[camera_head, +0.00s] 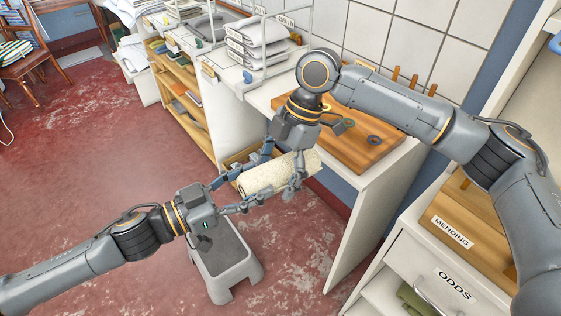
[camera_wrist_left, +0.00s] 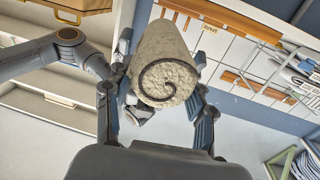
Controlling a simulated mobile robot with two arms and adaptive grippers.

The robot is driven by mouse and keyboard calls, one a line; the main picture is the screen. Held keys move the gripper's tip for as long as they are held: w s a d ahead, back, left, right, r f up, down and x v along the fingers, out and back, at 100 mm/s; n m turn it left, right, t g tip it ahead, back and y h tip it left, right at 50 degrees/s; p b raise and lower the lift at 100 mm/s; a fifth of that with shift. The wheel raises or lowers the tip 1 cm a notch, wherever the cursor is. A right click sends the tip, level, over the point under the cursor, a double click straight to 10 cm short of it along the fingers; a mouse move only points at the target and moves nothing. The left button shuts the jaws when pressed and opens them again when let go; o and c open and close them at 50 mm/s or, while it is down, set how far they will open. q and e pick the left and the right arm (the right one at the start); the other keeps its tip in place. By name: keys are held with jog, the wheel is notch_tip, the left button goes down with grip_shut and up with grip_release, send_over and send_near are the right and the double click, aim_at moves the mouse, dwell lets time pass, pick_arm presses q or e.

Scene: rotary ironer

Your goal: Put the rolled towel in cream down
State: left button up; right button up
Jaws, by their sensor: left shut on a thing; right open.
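The rolled towel in cream (camera_head: 270,177) is held off the floor in the middle of the head view, in front of the white counter. My left gripper (camera_head: 236,190) is shut on it from the left, with fingers on either side. In the left wrist view the towel's spiral end (camera_wrist_left: 165,82) faces the camera, between the fingers of my left gripper (camera_wrist_left: 157,112). My right gripper (camera_head: 284,165) comes down from above at the towel's right part. It is open, with fingers around or beside the towel; contact cannot be told.
A wooden board (camera_head: 352,150) with rings lies on the counter behind. Folded grey linens (camera_head: 258,40) sit in a rack further back. A grey step stool (camera_head: 225,265) stands on the floor below. A MENDING tray (camera_head: 437,222) and ODDS drawer (camera_head: 425,268) are at right.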

jog(key=c, duration=1.3)
pick_arm(q)
jog(key=o, duration=1.3)
jog(key=shift+c, duration=0.2)
jog(key=shift+a, duration=0.1)
